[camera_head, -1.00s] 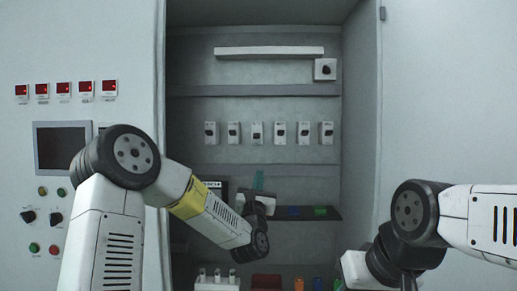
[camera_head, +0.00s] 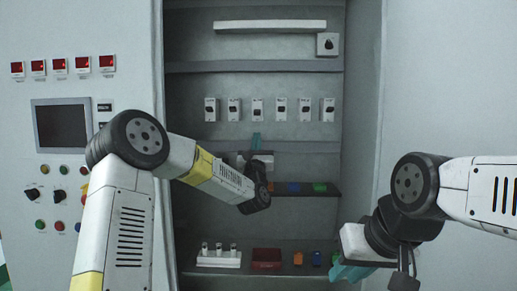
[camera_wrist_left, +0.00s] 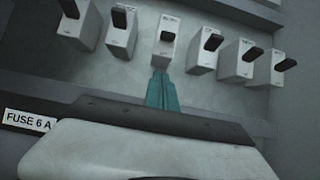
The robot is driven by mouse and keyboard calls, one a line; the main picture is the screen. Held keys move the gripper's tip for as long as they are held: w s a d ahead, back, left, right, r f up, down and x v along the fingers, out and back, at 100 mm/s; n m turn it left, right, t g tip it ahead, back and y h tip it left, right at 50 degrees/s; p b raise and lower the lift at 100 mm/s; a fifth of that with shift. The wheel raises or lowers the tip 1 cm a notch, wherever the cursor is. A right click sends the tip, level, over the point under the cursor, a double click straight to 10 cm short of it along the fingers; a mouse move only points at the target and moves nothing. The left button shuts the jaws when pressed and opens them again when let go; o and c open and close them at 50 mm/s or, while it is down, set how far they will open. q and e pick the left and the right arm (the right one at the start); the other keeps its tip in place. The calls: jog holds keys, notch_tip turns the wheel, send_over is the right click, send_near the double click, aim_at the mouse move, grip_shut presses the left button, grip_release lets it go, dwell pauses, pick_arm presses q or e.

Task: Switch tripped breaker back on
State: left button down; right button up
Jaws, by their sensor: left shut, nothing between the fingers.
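A row of six white breakers with black levers runs along the cabinet's back wall. The third breaker from the left (camera_head: 257,110) has its lever lower than its neighbours' levers; it also shows in the left wrist view (camera_wrist_left: 166,50). My left gripper (camera_head: 256,141) is shut and empty, its teal fingers pointing up just below this breaker. In the left wrist view the fingertips (camera_wrist_left: 161,76) are close beneath its lower edge; I cannot tell whether they touch. My right gripper (camera_head: 350,271) is low at the right, partly hidden by its wrist.
A "FUSE 6 A" label (camera_wrist_left: 27,121) is left of my left gripper. A shelf (camera_head: 304,192) below holds small coloured parts. Lower down are a white fuse holder (camera_head: 218,262) and a red tray (camera_head: 266,258). A rotary switch (camera_head: 327,44) sits at upper right.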

aim_at(257, 111)
pick_arm(q)
jog(key=shift+w+r, duration=0.2)
jog(key=shift+r, duration=0.7)
jog(key=shift+w+r, duration=0.15)
jog(key=shift+r, duration=0.75)
jog(key=shift+w+r, duration=0.2)
jog(key=shift+r, duration=0.7)
jog(key=shift+s, duration=0.1)
jog(key=shift+s+r+g, duration=0.1)
jog(key=shift+r+g, duration=0.05)
jog(key=shift+g, duration=0.15)
